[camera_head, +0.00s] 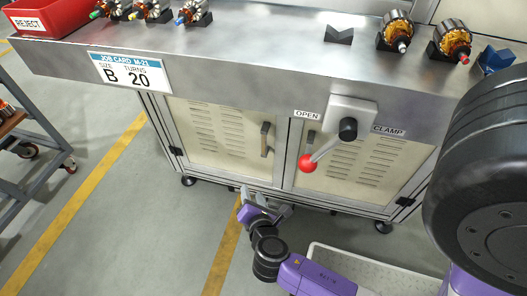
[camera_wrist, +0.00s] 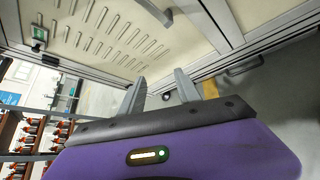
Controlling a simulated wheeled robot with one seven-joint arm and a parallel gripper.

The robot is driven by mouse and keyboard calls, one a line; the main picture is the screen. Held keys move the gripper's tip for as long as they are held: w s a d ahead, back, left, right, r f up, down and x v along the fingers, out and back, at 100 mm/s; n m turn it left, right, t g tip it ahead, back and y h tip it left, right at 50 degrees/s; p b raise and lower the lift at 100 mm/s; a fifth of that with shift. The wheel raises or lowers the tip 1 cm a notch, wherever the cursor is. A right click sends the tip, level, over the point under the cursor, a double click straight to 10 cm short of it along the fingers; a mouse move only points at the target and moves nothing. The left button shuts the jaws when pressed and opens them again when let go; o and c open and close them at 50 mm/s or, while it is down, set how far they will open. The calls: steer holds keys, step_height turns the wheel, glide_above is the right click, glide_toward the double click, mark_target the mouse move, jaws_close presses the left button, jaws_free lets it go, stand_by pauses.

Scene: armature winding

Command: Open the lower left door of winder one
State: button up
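The lower left door (camera_head: 225,128) of the winder is a cream louvred panel in a grey metal frame, and it looks shut. Its upright bar handle (camera_head: 266,139) is near its right edge. In the wrist view, the door panel (camera_wrist: 85,38) fills the upper left, with a grey handle (camera_wrist: 156,11) at the top edge. My gripper (camera_head: 264,204) is low in front of the cabinet, below the handle and apart from it. In the wrist view, my gripper (camera_wrist: 160,92) has its two fingers spread with nothing between them.
The lower right door (camera_head: 365,160) adjoins it, partly behind the red-knobbed clamp lever (camera_head: 307,163). A grey bench top (camera_head: 270,50) overhangs the doors, bearing armatures and a red reject bin (camera_head: 45,17). A pale tray (camera_head: 385,278) is at lower right. A rack (camera_head: 30,130) stands left; floor between is clear.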

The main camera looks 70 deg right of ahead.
mark_target(263, 140)
steer(key=w+d+r+n+g+h+b, duration=0.1)
steer(key=d+h+b, duration=0.1)
steer(key=d, duration=0.4)
steer(key=w+d+r+g+h+b, duration=0.1)
steer(key=d+g+h+b, duration=0.1)
steer(key=d, duration=0.5)
steer(key=w+d+r+n+g+h+b, duration=0.1)
steer(key=d+r+g+h+b, duration=0.1)
steer(key=d, duration=0.4)
steer(key=shift+w+d+n+h+b, duration=0.2)
steer(key=shift+d+n+h+b, duration=0.15)
steer(key=shift+h+b, duration=0.25)
steer(key=shift+g, duration=0.3)
steer(key=shift+c, duration=0.2)
jaws_close()
